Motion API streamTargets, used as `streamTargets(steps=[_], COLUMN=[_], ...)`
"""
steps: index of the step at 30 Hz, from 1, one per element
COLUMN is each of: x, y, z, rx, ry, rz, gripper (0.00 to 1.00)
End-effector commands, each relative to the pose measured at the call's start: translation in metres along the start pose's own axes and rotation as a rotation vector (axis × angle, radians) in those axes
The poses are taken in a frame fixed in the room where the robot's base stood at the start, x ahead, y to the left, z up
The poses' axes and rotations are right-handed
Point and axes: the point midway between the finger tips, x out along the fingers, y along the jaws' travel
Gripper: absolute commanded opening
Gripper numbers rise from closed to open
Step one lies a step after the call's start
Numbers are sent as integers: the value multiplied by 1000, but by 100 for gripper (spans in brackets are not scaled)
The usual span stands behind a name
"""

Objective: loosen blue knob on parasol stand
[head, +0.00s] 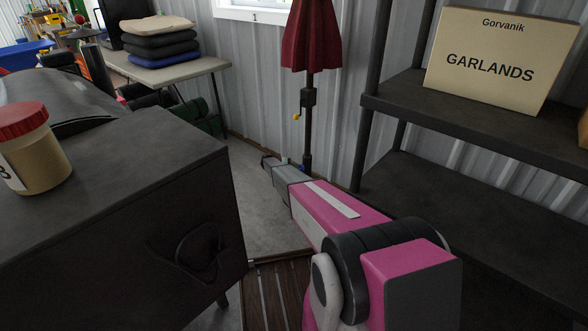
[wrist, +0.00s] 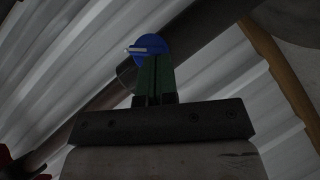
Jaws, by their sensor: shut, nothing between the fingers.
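The blue knob (wrist: 150,46) shows in the wrist view, round, with a pale bar across its left side, against a dark pole (wrist: 190,42) that runs diagonally. My gripper (wrist: 153,62) has its two green fingers together and empty. Their tips overlap the knob's lower part; I cannot tell whether they touch it. In the head view the parasol (head: 308,38) has a folded dark red canopy on a dark upright pole (head: 308,130). My gripper (head: 268,161) is low beside that pole, mostly hidden by my pink arm. The stand's foot is hidden there.
A dark shelf (head: 480,125) with a garlands box (head: 500,62) stands close on the right. A dark cabinet (head: 110,215) with a red-lidded jar (head: 35,155) fills the left. A table with stacked cushions (head: 160,42) is behind. Narrow floor (head: 255,195) lies between.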

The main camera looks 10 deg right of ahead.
Motion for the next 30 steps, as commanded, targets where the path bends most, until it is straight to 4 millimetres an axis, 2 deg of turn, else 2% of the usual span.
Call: streamTargets(steps=[30], x=[3], y=[-8], z=[2], rx=[-17], ry=[-1], rz=[16], gripper=[0])
